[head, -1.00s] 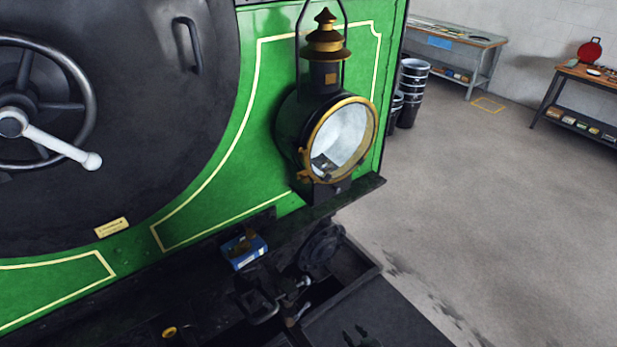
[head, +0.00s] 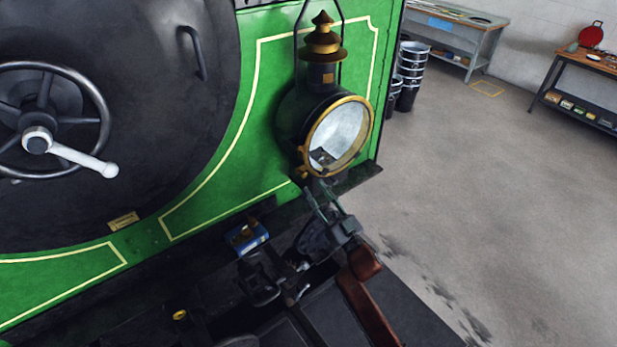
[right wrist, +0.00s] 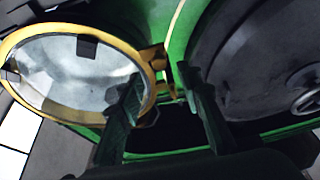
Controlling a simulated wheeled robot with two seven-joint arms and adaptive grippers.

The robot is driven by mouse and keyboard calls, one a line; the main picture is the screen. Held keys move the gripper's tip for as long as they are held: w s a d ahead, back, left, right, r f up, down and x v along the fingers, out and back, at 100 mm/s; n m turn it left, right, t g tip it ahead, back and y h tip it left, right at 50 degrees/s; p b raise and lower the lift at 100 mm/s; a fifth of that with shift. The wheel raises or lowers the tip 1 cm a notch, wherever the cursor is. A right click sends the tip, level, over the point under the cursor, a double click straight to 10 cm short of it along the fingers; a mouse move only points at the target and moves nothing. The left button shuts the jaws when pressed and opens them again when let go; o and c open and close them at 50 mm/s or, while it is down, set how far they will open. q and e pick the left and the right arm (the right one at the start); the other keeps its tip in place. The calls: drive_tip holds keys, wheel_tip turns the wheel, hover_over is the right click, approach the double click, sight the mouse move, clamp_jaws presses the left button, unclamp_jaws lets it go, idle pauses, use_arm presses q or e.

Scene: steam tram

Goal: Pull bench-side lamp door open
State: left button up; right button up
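The lamp (head: 321,75) stands on the green front plate, black with a brass-coloured chimney top. Its round glass door (head: 345,132) has a brass rim and looks closed against the lamp body. Small brass lugs sit at the rim's lower left. My right gripper (head: 322,192) is just below the door, with its two fingers apart and pointing up towards it. In the right wrist view the door (right wrist: 75,75) fills the upper left. The open fingers (right wrist: 160,85) are close to its edge and brass lug (right wrist: 153,57); I cannot tell if they touch.
A blue box (head: 248,238) sits on the dark ledge below the green plate. A large black round door with a handwheel (head: 38,140) is at the left. Stacked buckets (head: 408,75) and two workbenches stand behind. The floor at the right is clear.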

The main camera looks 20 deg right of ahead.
sight(305, 176)
drive_tip(key=shift+p+x, duration=0.55)
drive_tip(key=shift+x, duration=1.8)
clamp_jaws()
